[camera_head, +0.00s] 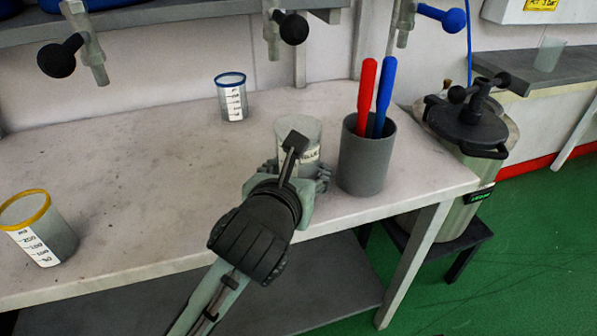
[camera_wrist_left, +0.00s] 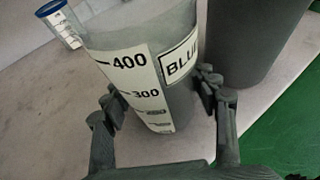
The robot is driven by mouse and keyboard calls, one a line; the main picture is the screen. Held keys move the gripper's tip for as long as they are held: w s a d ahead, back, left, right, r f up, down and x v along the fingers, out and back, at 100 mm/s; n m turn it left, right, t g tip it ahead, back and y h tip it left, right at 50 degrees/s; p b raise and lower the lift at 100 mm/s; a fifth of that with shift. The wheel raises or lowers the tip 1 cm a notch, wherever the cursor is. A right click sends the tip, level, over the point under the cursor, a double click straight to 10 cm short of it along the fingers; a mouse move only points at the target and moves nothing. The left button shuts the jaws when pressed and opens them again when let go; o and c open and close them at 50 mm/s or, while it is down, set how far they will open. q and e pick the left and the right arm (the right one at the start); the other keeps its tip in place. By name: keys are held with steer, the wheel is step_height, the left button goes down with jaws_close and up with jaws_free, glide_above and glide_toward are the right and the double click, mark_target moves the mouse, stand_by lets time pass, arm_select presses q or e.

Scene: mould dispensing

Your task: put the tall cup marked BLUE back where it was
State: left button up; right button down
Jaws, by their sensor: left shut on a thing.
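The tall cup marked BLUE (camera_head: 300,133) is grey and translucent and stands upright at the bench, left of a dark grey holder. My left gripper (camera_head: 296,176) is around its lower part and shut on it. In the left wrist view the cup (camera_wrist_left: 150,65) shows a white scale with 400 and 300 and part of the BLUE label, between the fingers of my left gripper (camera_wrist_left: 165,110). Its base is partly hidden, so I cannot tell whether it touches the bench. My right gripper is not in view.
The grey holder (camera_head: 366,165) with a red and a blue tool stands close right of the cup. A blue-rimmed cup (camera_head: 231,98) is behind, a yellow-rimmed cup (camera_head: 38,235) at far left. Taps hang above.

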arm_select(q)
steer(key=o, duration=1.5)
steer(key=shift+f, duration=0.1)
steer(key=shift+o, duration=0.2)
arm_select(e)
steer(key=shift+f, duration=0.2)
